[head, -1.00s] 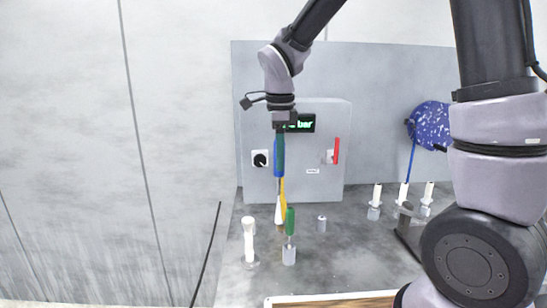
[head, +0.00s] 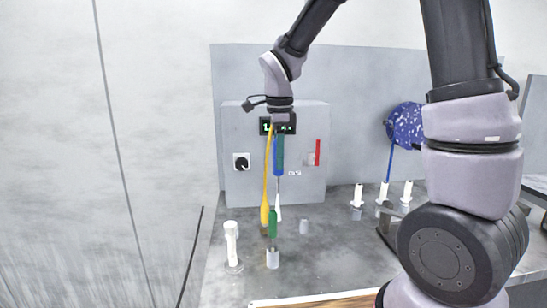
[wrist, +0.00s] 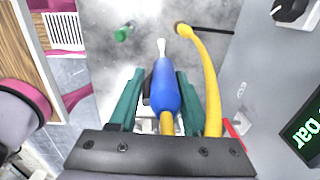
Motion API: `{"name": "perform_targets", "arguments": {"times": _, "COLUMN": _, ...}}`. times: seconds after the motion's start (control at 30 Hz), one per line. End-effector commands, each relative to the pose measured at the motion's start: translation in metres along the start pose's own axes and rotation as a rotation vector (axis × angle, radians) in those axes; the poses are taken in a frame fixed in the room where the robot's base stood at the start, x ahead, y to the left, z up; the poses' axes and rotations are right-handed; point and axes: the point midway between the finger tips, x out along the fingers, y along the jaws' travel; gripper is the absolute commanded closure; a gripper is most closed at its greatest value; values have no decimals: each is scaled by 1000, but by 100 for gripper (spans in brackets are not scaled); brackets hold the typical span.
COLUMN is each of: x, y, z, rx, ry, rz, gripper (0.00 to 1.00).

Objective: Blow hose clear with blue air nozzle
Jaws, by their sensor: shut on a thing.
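The blue air nozzle (head: 277,166) hangs tip down from my gripper (head: 279,172), at the front of the grey control box. In the wrist view the nozzle's blue body (wrist: 165,88) lies between the teal fingers (wrist: 160,92), which are shut on it. Its white tip (wrist: 161,46) points away from the palm, over the grey bench. A yellow hose (head: 266,175) hangs beside the nozzle on its left, ending in a thicker lower end. It also shows in the wrist view (wrist: 210,75), right of the fingers. Whether its lower end touches the bench is unclear.
A green-handled tool (head: 273,224) stands in a grey holder in front. Several white pieces (head: 358,195) stand further right. The control box (head: 308,193) carries a black knob and red lever. A blue speckled reel (head: 406,123) is behind.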

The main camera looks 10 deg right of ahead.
Motion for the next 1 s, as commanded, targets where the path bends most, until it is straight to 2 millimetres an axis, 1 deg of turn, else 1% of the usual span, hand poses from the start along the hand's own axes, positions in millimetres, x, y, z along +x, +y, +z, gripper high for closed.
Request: {"name": "perform_targets", "arguments": {"times": 1.0, "x": 5, "y": -32, "z": -52, "rx": 3, "ry": 0, "rz": 0, "gripper": 100}}
